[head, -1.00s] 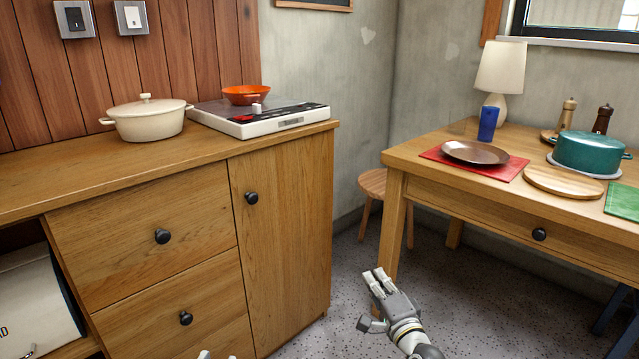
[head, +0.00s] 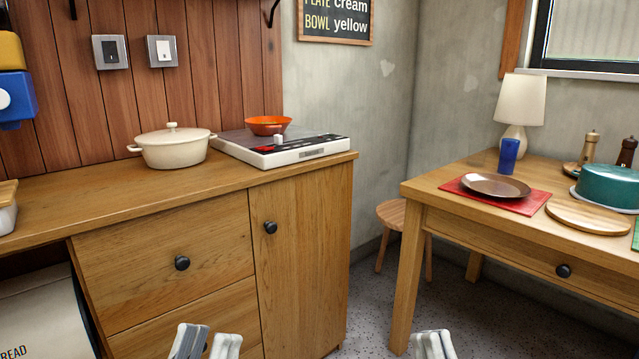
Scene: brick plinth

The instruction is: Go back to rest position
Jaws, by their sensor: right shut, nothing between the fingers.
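Both my grippers show only as fingertips at the bottom edge of the head view, pointing up. My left gripper (head: 207,342) is in front of the lower drawers of the wooden cabinet (head: 300,265). Its two fingers show a small gap, but most of it is cut off, so I cannot tell if it is open or shut. My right gripper (head: 432,345) is further right, over the speckled floor near the table leg. Its fingers are together with nothing between them.
A cream pot (head: 173,150) and a hotplate (head: 282,146) with an orange bowl (head: 268,125) stand on the cabinet. The table (head: 485,218) at right holds a brown plate (head: 497,186), a blue cup (head: 509,154) and a teal pot (head: 610,186). A stool (head: 394,213) stands between them.

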